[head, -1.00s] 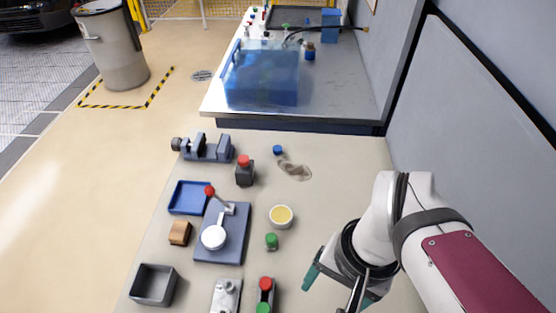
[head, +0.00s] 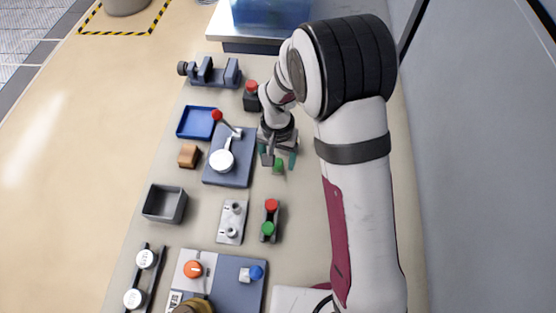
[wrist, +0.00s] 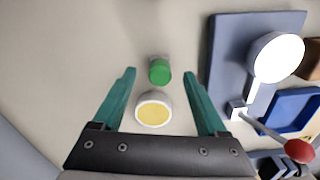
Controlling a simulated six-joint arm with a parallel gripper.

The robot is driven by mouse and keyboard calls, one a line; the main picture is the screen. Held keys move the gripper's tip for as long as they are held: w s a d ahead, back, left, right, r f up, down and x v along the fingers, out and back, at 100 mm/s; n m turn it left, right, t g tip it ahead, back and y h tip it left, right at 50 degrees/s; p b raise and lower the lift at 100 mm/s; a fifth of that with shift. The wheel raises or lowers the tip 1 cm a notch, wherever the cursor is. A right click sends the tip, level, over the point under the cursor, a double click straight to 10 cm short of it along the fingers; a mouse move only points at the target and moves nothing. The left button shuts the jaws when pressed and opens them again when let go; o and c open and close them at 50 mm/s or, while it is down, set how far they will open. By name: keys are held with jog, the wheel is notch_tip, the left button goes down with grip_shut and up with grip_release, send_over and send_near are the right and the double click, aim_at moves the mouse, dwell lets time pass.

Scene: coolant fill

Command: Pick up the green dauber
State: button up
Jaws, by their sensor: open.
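The green dauber (head: 279,168) is a small piece with a round green top, standing on the bench to the right of the blue-grey lever plate. In the wrist view the dauber (wrist: 160,71) shows between the two teal fingertips, with clear space on both sides. My gripper (head: 279,161) is open and empty, pointing down over the dauber; its fingers also show in the wrist view (wrist: 159,73). I cannot tell exactly how far the tips are above the bench. The dauber's lower part is mostly hidden under its top.
A white dish of yellow stuff (wrist: 153,109) lies close to the dauber, also between the fingers in the wrist view. The lever plate (head: 238,172) with its red-knobbed lever (head: 217,115) is close on the left. A red-and-green button box (head: 270,222) stands nearer me.

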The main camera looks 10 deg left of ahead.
aim_at(278, 162)
notch_tip(278, 162, down, 3)
jog(key=shift+f, duration=0.1)
grip_shut()
dwell(0.3)
jog(key=shift+r, duration=0.2)
jog(key=shift+w+r, duration=0.1)
jog(key=shift+r, duration=0.25)
jog(key=r, duration=0.1)
jog(key=d+r, duration=0.1)
jog(key=r, duration=0.2)
jog(key=shift+d, duration=0.25)
jog(key=s+d+r, duration=0.1)
jog(key=d+r, duration=0.5)
jog(key=d, duration=0.4)
jog(key=shift+s, duration=0.4)
jog(key=c, duration=0.7)
grip_release()
grip_shut()
